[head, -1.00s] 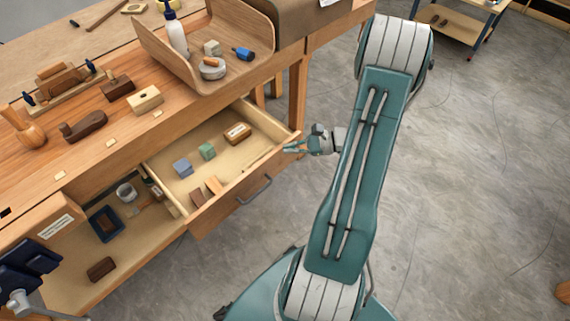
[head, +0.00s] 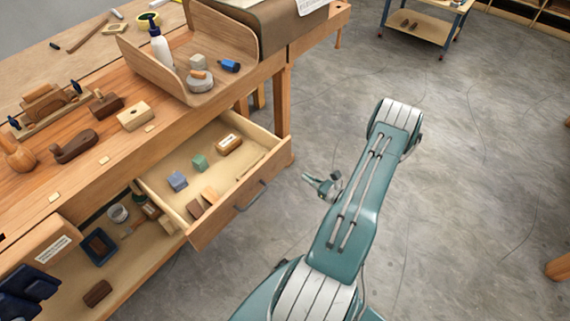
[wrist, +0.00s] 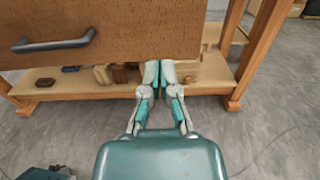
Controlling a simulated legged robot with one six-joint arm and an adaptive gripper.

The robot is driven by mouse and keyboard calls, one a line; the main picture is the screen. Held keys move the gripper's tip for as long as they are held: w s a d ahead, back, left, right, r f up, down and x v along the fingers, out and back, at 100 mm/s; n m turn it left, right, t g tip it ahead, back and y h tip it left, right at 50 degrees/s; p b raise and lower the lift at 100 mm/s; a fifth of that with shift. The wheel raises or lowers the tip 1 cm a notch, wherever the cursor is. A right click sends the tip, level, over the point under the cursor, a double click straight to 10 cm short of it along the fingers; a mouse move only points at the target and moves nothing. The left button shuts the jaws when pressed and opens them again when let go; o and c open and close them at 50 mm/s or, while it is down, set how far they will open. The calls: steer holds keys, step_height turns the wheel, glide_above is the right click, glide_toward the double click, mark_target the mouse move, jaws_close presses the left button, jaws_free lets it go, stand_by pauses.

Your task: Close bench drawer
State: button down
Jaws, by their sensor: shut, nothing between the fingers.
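The bench drawer (head: 243,199) is pulled out of the wooden workbench (head: 105,160), with its inside in plain view from above. A dark bar handle (head: 250,195) is on its front. In the wrist view the drawer front (wrist: 120,22) fills the upper left, with the handle (wrist: 55,44) at the left. My gripper (head: 322,184) is shut and empty, to the right of the drawer and apart from it in the head view. In the wrist view my gripper's fingertips (wrist: 159,70) are together near the lower right edge of the drawer front; whether they touch it I cannot tell.
Several small blocks (head: 200,161) lie in the drawer. A curved wooden tray (head: 190,92) with a white bottle (head: 161,48) stands on the benchtop. An open lower shelf (head: 120,262) holds several items.

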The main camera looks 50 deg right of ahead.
mark_target(279, 161)
steer(key=w, duration=0.3)
steer(key=w+a, duration=0.1)
steer(key=w, duration=0.4)
steer(key=shift+w+a+r, duration=0.1)
steer(key=shift+w+a, duration=0.15)
steer(key=shift+w, duration=0.1)
steer(key=shift+w+d, duration=0.2)
steer(key=shift+w, duration=0.15)
steer(key=shift+a, duration=0.2)
steer(key=shift+w, duration=0.15)
